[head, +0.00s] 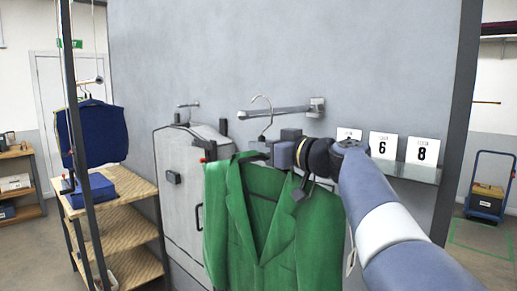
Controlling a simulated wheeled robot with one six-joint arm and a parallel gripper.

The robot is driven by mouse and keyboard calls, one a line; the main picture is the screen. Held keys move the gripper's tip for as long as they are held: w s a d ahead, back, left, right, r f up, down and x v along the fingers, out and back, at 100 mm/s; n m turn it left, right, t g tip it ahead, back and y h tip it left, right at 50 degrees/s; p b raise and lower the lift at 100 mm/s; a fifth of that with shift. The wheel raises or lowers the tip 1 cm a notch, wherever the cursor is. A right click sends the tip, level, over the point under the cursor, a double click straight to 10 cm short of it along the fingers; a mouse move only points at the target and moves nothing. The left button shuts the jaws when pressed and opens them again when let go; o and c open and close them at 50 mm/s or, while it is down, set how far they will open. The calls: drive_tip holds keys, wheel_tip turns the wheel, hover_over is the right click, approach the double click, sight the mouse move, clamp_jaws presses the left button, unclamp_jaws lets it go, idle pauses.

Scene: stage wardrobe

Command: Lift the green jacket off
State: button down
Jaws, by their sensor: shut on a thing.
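The green jacket (262,225) hangs upright on a hanger in the head view, in front of the grey wall panel. The hanger's metal hook (262,112) rises above the collar and crosses the metal rail (285,111). I cannot tell whether the hook rests on the rail or is clear of it. My gripper (266,157) reaches in from the right and is shut on the jacket's hanger at the collar, just below the hook. The fingertips and the hanger's neck are partly hidden.
Number cards (382,146) stand on a ledge to the right, close to my arm. A wooden shelf unit (120,235) and a blue garment (92,133) are at the left. A blue trolley (487,200) stands far right.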

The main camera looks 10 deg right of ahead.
drive_tip(key=shift+b+v, duration=1.45)
drive_tip(key=shift+v, duration=1.45)
drive_tip(key=shift+s+d+b, duration=0.3)
drive_tip(key=shift+s+d, duration=0.05)
drive_tip(key=shift+s, duration=0.05)
drive_tip(key=b+v, duration=1.2)
drive_tip(key=v, duration=2.5)
drive_tip(key=shift+b, duration=0.35)
